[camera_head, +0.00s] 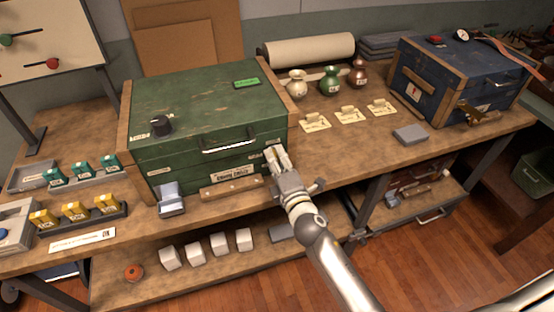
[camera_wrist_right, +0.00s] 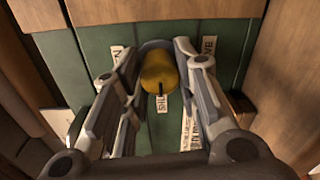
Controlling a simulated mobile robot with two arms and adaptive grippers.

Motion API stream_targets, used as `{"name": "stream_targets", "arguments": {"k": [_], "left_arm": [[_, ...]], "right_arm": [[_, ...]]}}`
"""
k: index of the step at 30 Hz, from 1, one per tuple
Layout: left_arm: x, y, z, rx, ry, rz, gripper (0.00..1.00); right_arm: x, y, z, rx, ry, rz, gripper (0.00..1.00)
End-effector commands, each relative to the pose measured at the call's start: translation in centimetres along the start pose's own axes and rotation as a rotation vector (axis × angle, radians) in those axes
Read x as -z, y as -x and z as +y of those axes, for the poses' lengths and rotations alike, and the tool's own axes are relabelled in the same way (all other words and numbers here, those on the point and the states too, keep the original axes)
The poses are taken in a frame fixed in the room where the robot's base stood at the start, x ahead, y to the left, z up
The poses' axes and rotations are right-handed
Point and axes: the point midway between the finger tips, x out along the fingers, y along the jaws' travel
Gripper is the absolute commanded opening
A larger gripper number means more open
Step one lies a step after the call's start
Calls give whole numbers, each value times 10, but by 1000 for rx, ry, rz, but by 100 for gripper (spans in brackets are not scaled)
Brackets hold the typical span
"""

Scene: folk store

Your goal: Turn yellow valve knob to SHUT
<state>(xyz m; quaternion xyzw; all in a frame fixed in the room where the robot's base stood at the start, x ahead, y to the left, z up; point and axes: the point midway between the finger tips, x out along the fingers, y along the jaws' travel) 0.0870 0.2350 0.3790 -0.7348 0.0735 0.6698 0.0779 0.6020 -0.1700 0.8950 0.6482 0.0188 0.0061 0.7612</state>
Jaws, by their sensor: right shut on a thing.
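The yellow valve knob (camera_wrist_right: 159,72) shows in the right wrist view on the green front of a box, between the fingers of my right gripper (camera_wrist_right: 160,80). The fingers are shut on it from both sides. White labels lie around it; one below reads partly "SHU" and others are partly covered by the fingers. In the head view my right gripper (camera_head: 276,160) is at the right end of the green chest's (camera_head: 205,110) front and hides the knob. My left gripper is not in view.
The green chest has a black dial (camera_head: 162,125) on top and a front handle (camera_head: 228,143). Yellow boxes (camera_head: 75,211) and teal boxes (camera_head: 82,171) stand at left. Three vases (camera_head: 329,82) and a blue chest (camera_head: 455,75) stand at right.

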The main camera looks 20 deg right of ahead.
Motion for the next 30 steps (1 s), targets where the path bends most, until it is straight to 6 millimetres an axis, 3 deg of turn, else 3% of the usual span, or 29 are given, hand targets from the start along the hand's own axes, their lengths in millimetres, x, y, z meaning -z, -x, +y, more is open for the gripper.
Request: {"name": "stream_targets", "arguments": {"k": [14,15,19,30], "left_arm": [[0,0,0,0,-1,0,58],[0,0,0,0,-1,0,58],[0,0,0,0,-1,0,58],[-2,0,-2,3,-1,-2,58]], "right_arm": [[1,0,-1,1,12,2,5],[1,0,-1,1,12,2,34],[1,0,-1,1,12,1,50],[0,2,-1,1,11,0,51]]}}
